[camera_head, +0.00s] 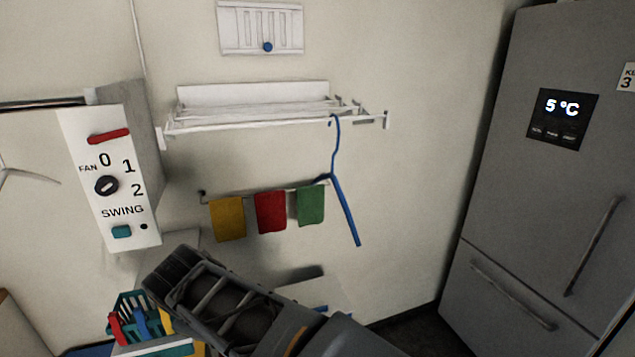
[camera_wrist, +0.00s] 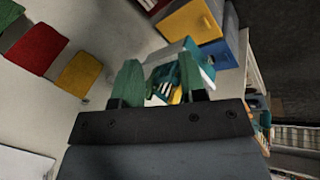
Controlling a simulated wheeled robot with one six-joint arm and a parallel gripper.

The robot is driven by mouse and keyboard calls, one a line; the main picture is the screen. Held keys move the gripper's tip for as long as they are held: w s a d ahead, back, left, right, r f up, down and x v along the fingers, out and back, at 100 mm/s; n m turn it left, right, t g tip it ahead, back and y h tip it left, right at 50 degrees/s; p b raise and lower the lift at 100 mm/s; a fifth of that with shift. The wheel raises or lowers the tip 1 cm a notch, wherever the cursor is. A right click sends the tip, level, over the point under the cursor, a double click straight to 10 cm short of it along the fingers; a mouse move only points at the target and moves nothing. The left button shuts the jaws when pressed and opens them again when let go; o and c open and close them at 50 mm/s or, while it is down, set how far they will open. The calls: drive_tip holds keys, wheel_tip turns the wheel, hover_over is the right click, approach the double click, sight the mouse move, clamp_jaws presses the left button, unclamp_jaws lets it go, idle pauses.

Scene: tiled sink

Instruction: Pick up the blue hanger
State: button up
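The blue hanger (camera_head: 345,211) hangs by its hook from the right part of the white wall rack (camera_head: 250,95). It is seen nearly edge-on, with one long arm slanting down to the right. My gripper shows in the wrist view (camera_wrist: 159,82), with its two green fingers apart and no object visibly gripped. It points at a basket of items, and the hanger is not in that view. In the head view my dark arm lies low in front, below and left of the hanger. The gripper's fingers cannot be made out there.
Yellow (camera_head: 227,219), red (camera_head: 270,211) and green (camera_head: 311,205) cloths hang on a rail just left of the hanger. A fan control box (camera_head: 110,180) juts out at left. A teal basket (camera_head: 137,312) stands below. A grey fridge (camera_head: 550,190) is at right, with bare wall between.

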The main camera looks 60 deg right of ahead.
drive_tip(key=d+r+n+g+h+b, duration=0.1)
drive_tip(key=d+r+n+g+h, duration=0.2)
drive_tip(key=d, duration=0.4)
drive_tip(key=d+r+n+g+h+b, duration=0.1)
drive_tip(key=d+r+n+h, duration=0.25)
drive_tip(key=d+r, duration=0.3)
drive_tip(key=n+g+h+b, duration=0.1)
drive_tip(key=n+g+h, duration=0.1)
drive_tip(key=g+h, duration=0.4)
approach(332, 165)
drive_tip(key=x, duration=0.5)
drive_tip(key=shift+d+f+p, duration=0.15)
drive_tip(key=shift+d+p, duration=0.1)
drive_tip(key=shift+p, duration=0.05)
drive_tip(key=p+x, duration=0.1)
drive_tip(key=x, duration=0.5)
drive_tip(key=shift+s+d, duration=0.2)
drive_tip(key=shift+d, duration=0.15)
clamp_jaws()
